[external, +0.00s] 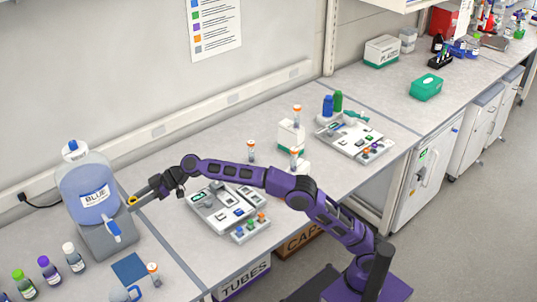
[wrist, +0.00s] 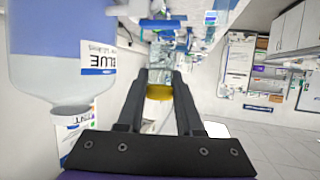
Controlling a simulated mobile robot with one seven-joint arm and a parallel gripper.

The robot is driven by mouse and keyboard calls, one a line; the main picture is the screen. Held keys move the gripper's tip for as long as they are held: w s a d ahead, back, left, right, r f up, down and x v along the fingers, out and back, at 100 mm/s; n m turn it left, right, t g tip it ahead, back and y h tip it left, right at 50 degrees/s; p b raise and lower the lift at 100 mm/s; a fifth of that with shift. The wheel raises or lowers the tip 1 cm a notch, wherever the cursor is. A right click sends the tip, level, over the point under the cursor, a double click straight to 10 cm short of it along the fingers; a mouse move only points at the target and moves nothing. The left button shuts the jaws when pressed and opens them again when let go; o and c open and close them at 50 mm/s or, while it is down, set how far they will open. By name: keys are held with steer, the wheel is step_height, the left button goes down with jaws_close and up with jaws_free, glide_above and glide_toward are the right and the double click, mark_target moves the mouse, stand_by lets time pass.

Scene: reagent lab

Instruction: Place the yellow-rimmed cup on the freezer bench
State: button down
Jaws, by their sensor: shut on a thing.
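My gripper (external: 140,198) is at the left end of the outstretched arm, shut on the yellow-rimmed cup (external: 132,201). Only a small yellow ring of the cup shows in the external view, just right of the big blue jug. In the wrist view the yellow rim (wrist: 159,92) sits between the two fingers of my gripper (wrist: 159,82); the rest of the cup is hard to make out. A bench (external: 465,82) with a white freezer-like cabinet (external: 425,180) under it stands at the right, far from my gripper.
The jug labelled BLUE (external: 88,188) stands on a grey stand close to my gripper. Several capped bottles (external: 50,270) stand front left. Trays of parts (external: 222,211) lie under my arm. A green box (external: 426,87) is on the right bench, with bare top around it.

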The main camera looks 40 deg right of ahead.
steer(key=f, duration=1.4)
steer(key=f+b, duration=0.1)
steer(key=f, duration=1.2)
steer(key=shift+w+d+f, duration=0.2)
steer(key=shift+f, duration=0.2)
steer(key=shift+f+b, duration=0.15)
steer(key=shift+b, duration=0.25)
steer(key=c, duration=0.6)
jaws_free()
steer(key=shift+o, duration=0.2)
steer(key=shift+r, duration=0.2)
steer(key=shift+d+r+p, duration=0.1)
steer(key=shift+p, duration=0.25)
steer(key=b+v, duration=0.2)
steer(key=v, duration=0.9)
steer(key=shift+s+d+r, duration=0.15)
steer(key=shift+s+d, duration=0.05)
steer(key=shift+d, duration=0.15)
